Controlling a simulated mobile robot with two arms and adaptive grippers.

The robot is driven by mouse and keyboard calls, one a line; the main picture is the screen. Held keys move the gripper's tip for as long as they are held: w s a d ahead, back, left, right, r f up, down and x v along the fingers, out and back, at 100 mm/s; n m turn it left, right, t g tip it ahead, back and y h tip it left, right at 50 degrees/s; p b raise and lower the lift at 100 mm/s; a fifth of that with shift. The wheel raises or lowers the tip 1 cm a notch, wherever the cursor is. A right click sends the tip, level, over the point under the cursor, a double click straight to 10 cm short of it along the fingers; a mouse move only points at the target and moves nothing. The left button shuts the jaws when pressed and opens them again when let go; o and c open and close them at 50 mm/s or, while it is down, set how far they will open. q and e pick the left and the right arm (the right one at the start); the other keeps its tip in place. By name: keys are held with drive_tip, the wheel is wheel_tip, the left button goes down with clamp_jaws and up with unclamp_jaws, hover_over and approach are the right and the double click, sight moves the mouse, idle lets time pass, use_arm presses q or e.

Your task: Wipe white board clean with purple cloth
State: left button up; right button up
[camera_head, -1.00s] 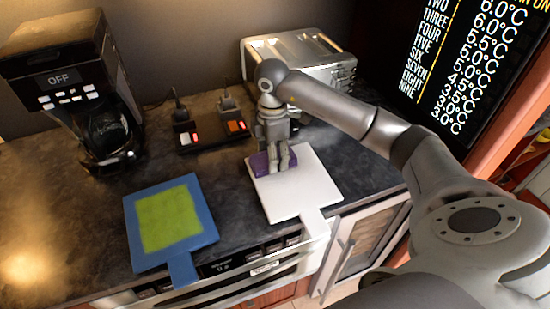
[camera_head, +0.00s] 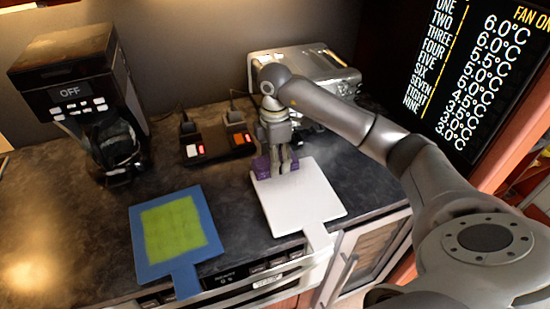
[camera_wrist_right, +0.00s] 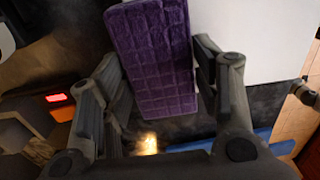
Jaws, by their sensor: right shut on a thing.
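The white board (camera_head: 300,202) lies on the counter with its handle toward the front edge. Its visible surface looks plain white, with no marks I can make out. The purple cloth (camera_head: 261,167) is a thick ribbed block at the board's far left edge. My right gripper (camera_head: 281,167) points down and is shut on the cloth. In the right wrist view the cloth (camera_wrist_right: 155,55) sits between the two fingers of the gripper (camera_wrist_right: 163,75), with the white board (camera_wrist_right: 255,40) beside it. I cannot tell whether the cloth touches the board. My left gripper is not in view.
A blue board with a green face (camera_head: 174,229) lies to the left. A black coffee maker (camera_head: 85,100) stands at the back left. A black switch box (camera_head: 217,147) and a silver toaster (camera_head: 305,70) are close behind the cloth. Dark counter lies clear between the boards.

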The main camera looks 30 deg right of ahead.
drive_tip(key=shift+r+p, duration=2.15)
drive_tip(key=shift+r, duration=1.05)
